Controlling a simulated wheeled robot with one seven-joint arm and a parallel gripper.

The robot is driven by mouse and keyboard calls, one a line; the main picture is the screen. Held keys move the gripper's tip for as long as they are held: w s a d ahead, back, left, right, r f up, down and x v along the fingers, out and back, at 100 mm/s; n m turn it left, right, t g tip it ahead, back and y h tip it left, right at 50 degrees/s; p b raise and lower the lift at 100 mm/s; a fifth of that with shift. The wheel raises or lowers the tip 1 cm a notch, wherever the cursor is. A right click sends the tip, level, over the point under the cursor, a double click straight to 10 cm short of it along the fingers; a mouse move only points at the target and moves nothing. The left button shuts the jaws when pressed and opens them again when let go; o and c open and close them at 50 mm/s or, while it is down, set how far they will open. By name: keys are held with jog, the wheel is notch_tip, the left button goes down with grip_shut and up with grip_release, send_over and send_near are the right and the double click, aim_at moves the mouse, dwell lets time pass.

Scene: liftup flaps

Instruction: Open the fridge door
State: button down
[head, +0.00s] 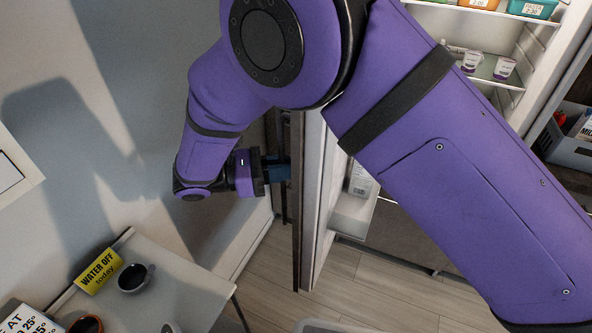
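The fridge door (311,210) stands open, seen nearly edge-on, with its dark outer side to the left and its white inner side to the right. A door bin (352,216) holding a white carton (360,181) shows on the inner side. The lit fridge interior (500,45) is visible at the upper right. My gripper (279,168) is on the outer side of the door, beside a dark upright handle (284,207). The fingertips are small and dark there, so their opening and any contact with the handle cannot be made out. My arm hides much of the fridge.
A small table (185,290) stands at the lower left with a dark cup (133,278) and a yellow "WATER OFF" sign (99,271). A wall (60,130) is close on the left. Wooden floor (370,290) is clear below the door. A grey crate (568,148) sits at the right.

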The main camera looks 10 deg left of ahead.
jog(key=shift+w+a, duration=0.2)
jog(key=shift+a, duration=0.25)
jog(key=c, duration=1.2)
grip_release()
jog(key=shift+o, duration=0.2)
jog(key=v, duration=1)
jog(key=shift+a, duration=0.4)
